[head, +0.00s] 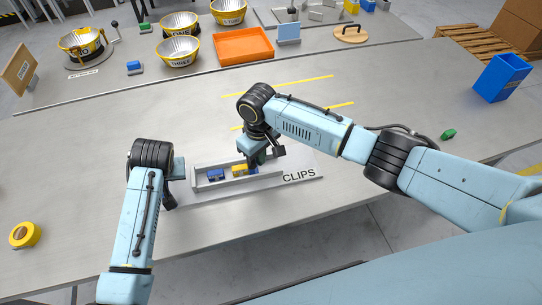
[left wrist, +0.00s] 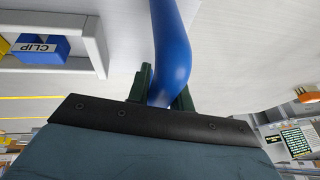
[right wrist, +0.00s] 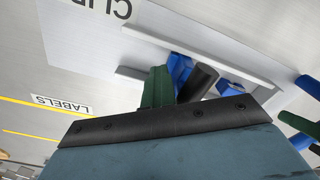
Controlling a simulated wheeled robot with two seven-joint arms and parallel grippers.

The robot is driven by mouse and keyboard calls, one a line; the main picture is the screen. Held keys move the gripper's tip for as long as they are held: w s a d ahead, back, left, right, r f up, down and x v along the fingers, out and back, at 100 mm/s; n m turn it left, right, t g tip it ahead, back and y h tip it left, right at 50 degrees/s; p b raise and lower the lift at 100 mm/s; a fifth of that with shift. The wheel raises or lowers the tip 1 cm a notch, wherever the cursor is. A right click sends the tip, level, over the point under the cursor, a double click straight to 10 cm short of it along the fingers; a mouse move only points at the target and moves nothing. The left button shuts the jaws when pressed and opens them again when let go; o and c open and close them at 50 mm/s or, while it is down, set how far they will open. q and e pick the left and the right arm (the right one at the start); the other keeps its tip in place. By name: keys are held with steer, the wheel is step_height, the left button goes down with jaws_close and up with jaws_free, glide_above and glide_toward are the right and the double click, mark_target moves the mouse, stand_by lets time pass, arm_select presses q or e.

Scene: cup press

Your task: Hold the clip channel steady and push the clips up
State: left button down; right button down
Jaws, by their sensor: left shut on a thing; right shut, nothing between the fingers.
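The pale clip channel (head: 205,184) lies on a board marked CLIPS on the table. A blue clip (head: 216,175) and a yellow clip (head: 239,171) sit in it, with more blue at its right part. In the left wrist view, my left gripper (left wrist: 163,92) is shut on a blue curved handle (left wrist: 172,40) beside the channel's end (left wrist: 92,45). In the head view the arm hides most of that grip. My right gripper (head: 254,160) is shut and empty, pointing down at the channel's right part by the blue pieces. Its green fingers (right wrist: 158,88) show in the right wrist view.
An orange tray (head: 243,46), several yellow-and-silver bowls (head: 178,53) and a blue bin (head: 502,78) stand farther back. A yellow tape roll (head: 25,235) lies at the left, and a green item (head: 448,134) at the right. The table between the channel and the back counter is mostly clear.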

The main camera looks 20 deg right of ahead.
mark_target(241, 167)
arm_select(q)
steer(key=shift+s+d+f, duration=0.1)
steer(key=shift+s+f, duration=0.15)
steer(key=shift+f, duration=0.1)
arm_select(e)
steer(key=shift+w+a, duration=0.15)
steer(key=shift+a, duration=2.7)
steer(key=shift+d, duration=0.1)
stand_by(0.4)
steer(key=shift+d, duration=1.3)
steer(key=shift+r, duration=4.95)
arm_select(q)
steer(key=c, duration=1.2)
jaws_free()
steer(key=shift+w+r, duration=0.1)
steer(key=shift+w, duration=0.1)
steer(key=shift+o, duration=0.2)
steer(key=shift+r, duration=0.1)
steer(key=v, duration=1.2)
